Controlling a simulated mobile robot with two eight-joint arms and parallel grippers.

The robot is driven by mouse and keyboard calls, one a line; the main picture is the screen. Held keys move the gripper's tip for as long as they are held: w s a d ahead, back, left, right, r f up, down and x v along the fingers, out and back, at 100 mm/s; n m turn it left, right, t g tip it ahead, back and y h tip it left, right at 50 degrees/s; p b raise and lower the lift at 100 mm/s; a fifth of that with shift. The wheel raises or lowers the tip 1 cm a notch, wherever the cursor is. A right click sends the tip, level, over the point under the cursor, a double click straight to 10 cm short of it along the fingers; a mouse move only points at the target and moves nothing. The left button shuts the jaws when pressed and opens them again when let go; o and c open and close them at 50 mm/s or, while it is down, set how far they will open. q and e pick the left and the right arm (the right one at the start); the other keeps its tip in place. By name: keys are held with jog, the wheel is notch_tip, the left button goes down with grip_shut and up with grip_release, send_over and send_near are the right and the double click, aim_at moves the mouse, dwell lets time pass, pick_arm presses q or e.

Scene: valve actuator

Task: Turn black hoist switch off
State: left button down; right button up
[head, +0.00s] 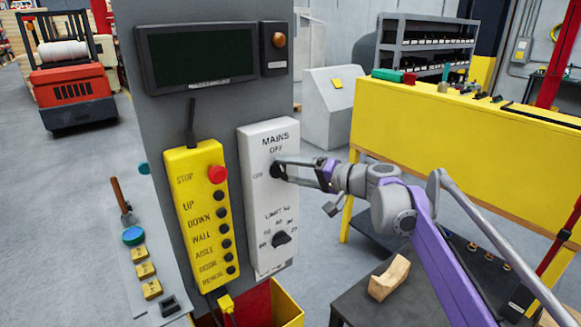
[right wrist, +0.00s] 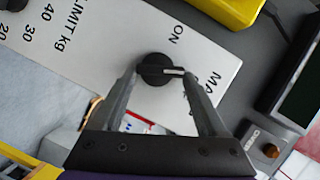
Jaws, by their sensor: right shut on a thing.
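The black hoist switch is a round knob (right wrist: 152,69) on the white MAINS panel (head: 262,200). In the right wrist view its white pointer mark faces right, toward the MAINS lettering, and ON is printed above the knob. My left gripper is not in view.
A second black knob (head: 281,238) for LIMIT kg sits lower on the panel. A yellow pendant (head: 201,220) with a red button hangs to the left. A dark display (head: 197,55) is above. A yellow workbench (head: 450,150) stands to the right.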

jog(key=shift+w+d+f+m+t+y, duration=0.15)
jog(key=shift+m+y, duration=0.25)
jog(key=shift+m, duration=0.6)
jog(key=shift+s+f+m+t+y, duration=0.1)
jog(key=shift+m+t+y, duration=0.25)
jog(key=shift+m, duration=0.65)
jog(key=o, duration=1.3)
jog(key=b+v, duration=0.1)
jog(key=v, duration=0.9)
jog(key=shift+d, duration=0.4)
